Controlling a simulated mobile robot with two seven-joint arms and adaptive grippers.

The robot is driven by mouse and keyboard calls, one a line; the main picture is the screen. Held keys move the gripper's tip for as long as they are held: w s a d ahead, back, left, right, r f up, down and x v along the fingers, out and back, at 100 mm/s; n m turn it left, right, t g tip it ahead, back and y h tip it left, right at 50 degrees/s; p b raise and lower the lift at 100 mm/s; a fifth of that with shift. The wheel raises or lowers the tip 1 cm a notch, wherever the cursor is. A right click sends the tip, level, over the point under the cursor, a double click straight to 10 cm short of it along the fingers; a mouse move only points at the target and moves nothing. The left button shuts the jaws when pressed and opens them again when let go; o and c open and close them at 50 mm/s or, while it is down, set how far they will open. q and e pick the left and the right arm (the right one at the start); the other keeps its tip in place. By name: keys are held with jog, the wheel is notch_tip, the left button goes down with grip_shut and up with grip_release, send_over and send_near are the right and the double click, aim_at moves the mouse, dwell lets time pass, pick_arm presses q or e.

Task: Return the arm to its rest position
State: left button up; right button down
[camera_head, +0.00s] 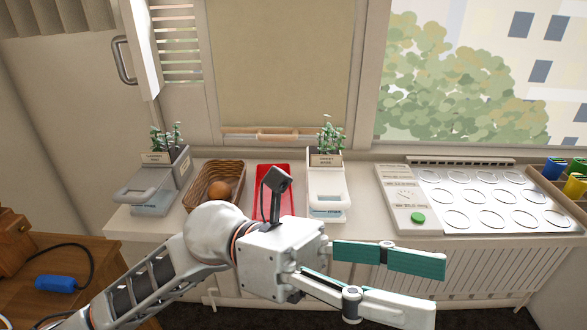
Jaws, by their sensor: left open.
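My left gripper (418,283) reaches in from the lower left across the front of the counter. Its fingers, with teal pads, are spread apart and point to the right. Nothing shows between them. The gripper hangs in front of the counter edge and hides part of the cabinet front below. My right gripper is not in view.
A wooden table (60,258) with a blue item (57,283) stands left.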

pick_arm(q)
jog(key=w+a+f+n+t+h, duration=0.2)
jog(key=w+a+f+n+t, duration=0.15)
jog(key=w+n+t, duration=0.7)
jog(key=w+a+f+n+t+h, duration=0.3)
jog(key=w+n+t, duration=0.4)
jog(key=n+t, duration=0.7)
jog(key=w+a+f+n+t+y, duration=0.45)
jog(key=a+f+n+y, duration=0.3)
jog(key=f+n, duration=0.35)
jog(key=a+f+n+g+y, duration=0.1)
jog(key=a+f+n+y, duration=0.3)
jog(key=f+n+y, duration=0.4)
jog(key=s+a+f+n+g+y, duration=0.1)
jog(key=s+a+f, duration=0.3)
jog(key=f, duration=0.5)
jog(key=s+a+f+n+g+y, duration=0.2)
jog(key=s+f, duration=0.4)
jog(key=f, duration=0.4)
jog(key=s+a+f+n+g+y, duration=0.2)
jog(key=s+a+f+n+g, duration=0.2)
jog(key=f, duration=0.5)
jog(key=s+a+n, duration=0.1)
jog(key=a, duration=0.1)
jog(key=shift+s+a+f+p, duration=0.25)
jog(key=shift+s+a+p, duration=0.05)
jog(key=shift+s, duration=0.1)
jog(key=shift+n, duration=0.25)
